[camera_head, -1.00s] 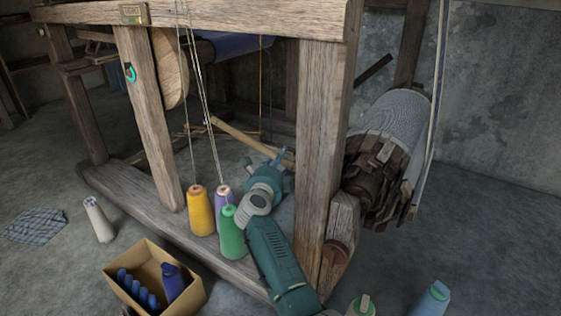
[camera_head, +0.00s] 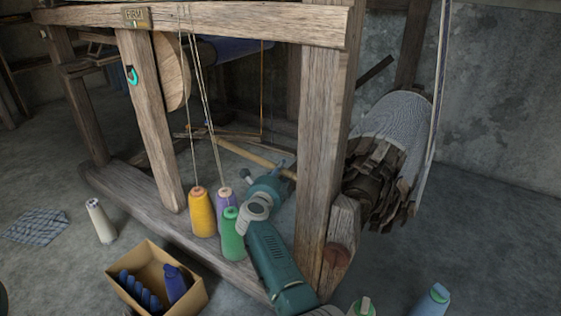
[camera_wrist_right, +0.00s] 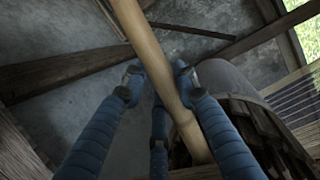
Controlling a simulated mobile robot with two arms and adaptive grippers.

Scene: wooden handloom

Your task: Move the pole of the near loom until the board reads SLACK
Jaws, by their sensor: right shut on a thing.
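The pole (camera_head: 245,154) is a pale wooden bar inside the near loom (camera_head: 250,22), slanting down to the right. It also shows in the right wrist view (camera_wrist_right: 150,55), running between my fingers. My right gripper (camera_head: 283,166) reaches in past the front post and is shut on the pole; the arm hides part of that area. It shows in the wrist view (camera_wrist_right: 158,83) with blue ribbed fingers on both sides of the pole. The small board (camera_head: 136,18) on the loom's top beam appears to read FIRM. My left gripper is not in view.
Yellow (camera_head: 202,213), purple (camera_head: 223,199) and green (camera_head: 231,236) thread cones stand close beside my right arm. A cardboard box (camera_head: 190,301) with blue items sits in front.

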